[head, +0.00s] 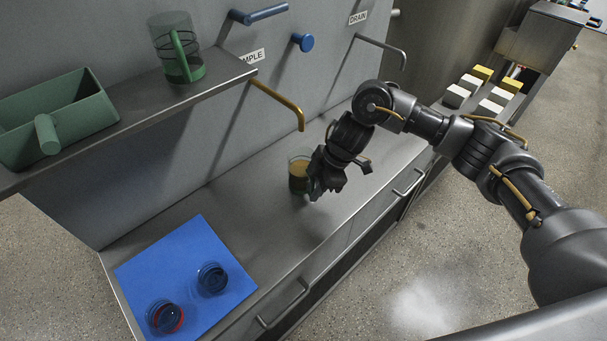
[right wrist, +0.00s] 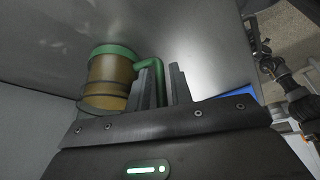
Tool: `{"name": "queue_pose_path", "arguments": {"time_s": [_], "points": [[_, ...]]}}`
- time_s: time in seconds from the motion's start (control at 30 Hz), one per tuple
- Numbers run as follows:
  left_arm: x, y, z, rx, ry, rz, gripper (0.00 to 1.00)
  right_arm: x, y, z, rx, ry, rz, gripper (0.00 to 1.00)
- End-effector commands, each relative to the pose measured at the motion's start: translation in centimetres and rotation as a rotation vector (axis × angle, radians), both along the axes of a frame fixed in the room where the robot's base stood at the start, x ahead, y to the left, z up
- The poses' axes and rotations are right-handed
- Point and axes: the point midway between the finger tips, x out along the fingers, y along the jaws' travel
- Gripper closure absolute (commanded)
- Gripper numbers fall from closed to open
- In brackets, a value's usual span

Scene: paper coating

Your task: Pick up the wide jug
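The wide jug (head: 299,175) is a see-through green jug with brown contents, standing upright on the metal counter below the gold tap. In the right wrist view the jug (right wrist: 110,78) is at the left, its green handle (right wrist: 150,63) turned toward my right gripper. My right gripper (head: 328,183) is beside the jug on its handle side. In the right wrist view its fingers (right wrist: 166,85) are apart, with the handle reaching between them, close to the left finger; a gap shows by the right finger. My left gripper is not in the head view; dark arm parts show small at the wrist view's right.
A shelf (head: 140,108) at the upper left bears a tall green jug (head: 180,60) and a green scoop-like box (head: 75,125). A blue mat (head: 190,260) with two small round dishes lies at the counter's near left. The gold tap (head: 283,100) hangs above the jug.

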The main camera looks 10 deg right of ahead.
Motion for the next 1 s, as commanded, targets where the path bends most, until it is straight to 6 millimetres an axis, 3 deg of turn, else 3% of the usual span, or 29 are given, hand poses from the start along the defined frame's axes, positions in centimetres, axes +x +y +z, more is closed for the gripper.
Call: {"name": "queue_pose_path", "arguments": {"time_s": [0.07, 0.2, 0.73, 0.87, 1.0], "points": [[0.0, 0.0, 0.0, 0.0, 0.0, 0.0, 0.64, 0.0, 0.0, 0.0, 0.0, 0.0, 0.0, 0.81], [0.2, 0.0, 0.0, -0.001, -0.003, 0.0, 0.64, 0.0, 0.0, 0.0, 0.0, 0.0, 0.0, 0.99], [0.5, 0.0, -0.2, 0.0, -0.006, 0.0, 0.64, 0.1, 0.0, 0.5, 0.002, -0.003, 0.0, 1.0], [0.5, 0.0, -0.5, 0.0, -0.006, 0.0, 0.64, 0.1, 0.0, 1.5, 0.003, -0.004, 0.002, 1.0], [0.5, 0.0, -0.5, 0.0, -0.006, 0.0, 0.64, -0.4, 0.1, 4.1, 0.001, -0.007, 0.005, 1.0]]}}
